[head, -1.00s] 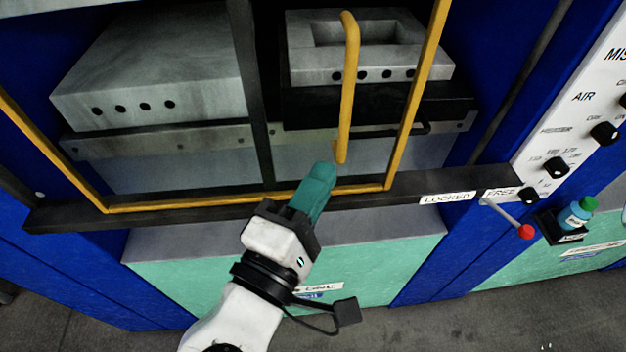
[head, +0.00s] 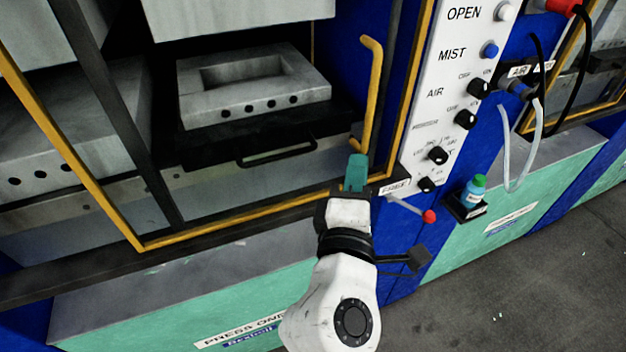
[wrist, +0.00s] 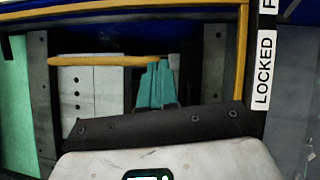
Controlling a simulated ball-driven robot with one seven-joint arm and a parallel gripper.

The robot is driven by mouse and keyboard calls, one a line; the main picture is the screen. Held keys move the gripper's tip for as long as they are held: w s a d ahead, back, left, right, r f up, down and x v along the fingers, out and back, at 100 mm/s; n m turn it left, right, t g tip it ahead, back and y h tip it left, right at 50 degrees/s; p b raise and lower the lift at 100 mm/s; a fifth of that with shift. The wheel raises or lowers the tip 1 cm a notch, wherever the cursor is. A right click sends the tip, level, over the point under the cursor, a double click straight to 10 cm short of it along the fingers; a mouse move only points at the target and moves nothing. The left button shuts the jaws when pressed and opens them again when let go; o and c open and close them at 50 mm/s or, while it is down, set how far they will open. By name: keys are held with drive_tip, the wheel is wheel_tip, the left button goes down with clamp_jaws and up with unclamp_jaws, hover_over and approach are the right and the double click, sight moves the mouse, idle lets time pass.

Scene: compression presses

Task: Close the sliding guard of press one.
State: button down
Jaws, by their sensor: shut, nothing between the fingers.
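The sliding guard of press one is a clear panel in a yellow frame (head: 245,217). Its right edge now stands close beside the white control panel. Its yellow handle (head: 373,95) is upright near that edge; the handle also shows in the wrist view (wrist: 105,61). My gripper (head: 357,162) is shut and empty, its teal fingers at the lower end of the handle, on its left side. Contact seems likely, but I cannot be sure. In the wrist view, the fingers (wrist: 155,85) meet the handle's end. A red-knobbed lever (head: 429,216) sits right of the guard.
The control panel (head: 450,90) with knobs stands right of the guard. The wrist view shows a LOCKED label (wrist: 264,70). A blue bottle (head: 474,192) stands on a small black shelf below the panel. A grey block (head: 250,90) sits inside the press.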

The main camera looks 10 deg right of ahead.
drive_tip(key=shift+w+d, duration=0.2)
drive_tip(key=shift+d, duration=0.55)
drive_tip(key=shift+w+d, duration=0.2)
drive_tip(key=shift+d, duration=0.5)
drive_tip(key=shift+w+d, duration=0.2)
drive_tip(key=shift+d, duration=0.55)
